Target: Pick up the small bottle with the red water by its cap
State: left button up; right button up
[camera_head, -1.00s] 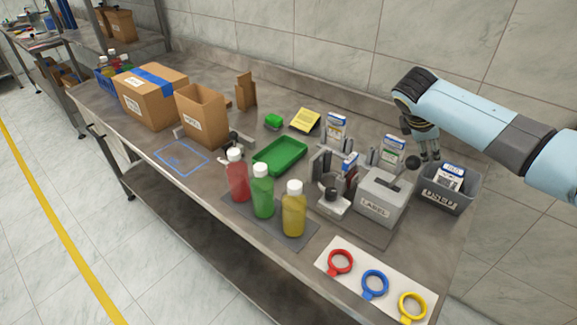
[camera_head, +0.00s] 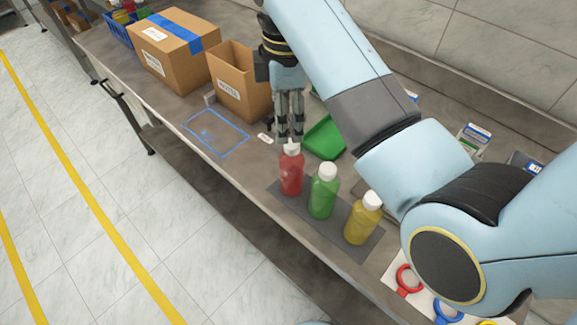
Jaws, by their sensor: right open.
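The small bottle with the red water (camera_head: 291,174) stands upright at the left end of a row of bottles on a dark mat (camera_head: 319,222). Its white cap (camera_head: 291,148) shows on top. My right gripper (camera_head: 290,130) points down, open, with its fingertips at or just behind the cap in the head view. I cannot tell whether the fingers touch the cap. My left gripper is not in view.
Green (camera_head: 323,193) and yellow (camera_head: 361,222) bottles stand right of the red one. An open cardboard box (camera_head: 236,88) and a taped box (camera_head: 170,55) are at the left. A green tray (camera_head: 325,137) lies behind the bottles. A blue outlined square (camera_head: 216,131) is clear.

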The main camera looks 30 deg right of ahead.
aim_at(291, 144)
jog(key=shift+f, duration=0.85)
jog(key=f, duration=0.1)
jog(key=f+p, duration=0.1)
jog(key=f, duration=0.2)
jog(key=shift+s+d+f, duration=0.25)
jog(key=shift+s+d, duration=0.05)
jog(key=shift+d, duration=0.05)
jog(key=shift+f, duration=0.5)
jog(key=shift+c, duration=1.2)
jog(key=c, duration=0.9)
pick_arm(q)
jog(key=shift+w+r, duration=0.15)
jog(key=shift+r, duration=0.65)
pick_arm(e)
grip_shut()
